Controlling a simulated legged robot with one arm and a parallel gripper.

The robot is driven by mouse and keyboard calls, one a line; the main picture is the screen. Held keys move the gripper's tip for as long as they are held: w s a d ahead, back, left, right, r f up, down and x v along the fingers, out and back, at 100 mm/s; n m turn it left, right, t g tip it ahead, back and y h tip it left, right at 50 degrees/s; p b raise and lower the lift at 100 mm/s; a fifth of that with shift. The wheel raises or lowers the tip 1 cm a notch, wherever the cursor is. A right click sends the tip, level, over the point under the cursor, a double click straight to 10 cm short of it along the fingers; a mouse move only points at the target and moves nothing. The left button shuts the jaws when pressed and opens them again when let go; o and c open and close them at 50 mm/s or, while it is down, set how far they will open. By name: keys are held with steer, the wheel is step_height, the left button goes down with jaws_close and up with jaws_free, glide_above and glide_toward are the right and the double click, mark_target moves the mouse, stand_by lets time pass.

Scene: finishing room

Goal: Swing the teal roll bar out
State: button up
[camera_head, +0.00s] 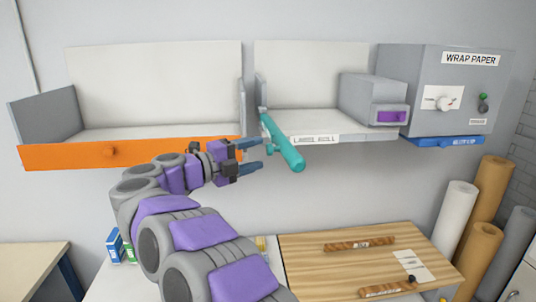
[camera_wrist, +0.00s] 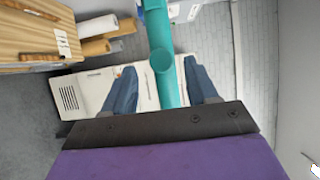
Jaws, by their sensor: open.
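The teal roll bar (camera_head: 282,143) sticks out toward me from the left end of the shelf labelled as a roll holder, with a rounded near end. My gripper (camera_head: 262,154) is open just left of the bar in the head view, its blue fingers pointing at it. In the wrist view the teal bar (camera_wrist: 160,45) comes down from the top edge, with a round teal knob on it. It appears between the two open fingers of my gripper (camera_wrist: 163,85). I cannot tell whether either finger touches it.
An orange-fronted shelf (camera_head: 60,156) is at left. A grey unit marked WRAP PAPER (camera_head: 420,70) and a small box with a purple panel (camera_head: 370,95) are at right. Below stand a wooden board (camera_head: 330,265) and several paper rolls (camera_head: 455,215).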

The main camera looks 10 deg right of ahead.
steer(key=b+v, duration=0.1)
steer(key=v, duration=0.9)
steer(key=shift+w+f, duration=0.1)
steer(key=shift+f, duration=0.05)
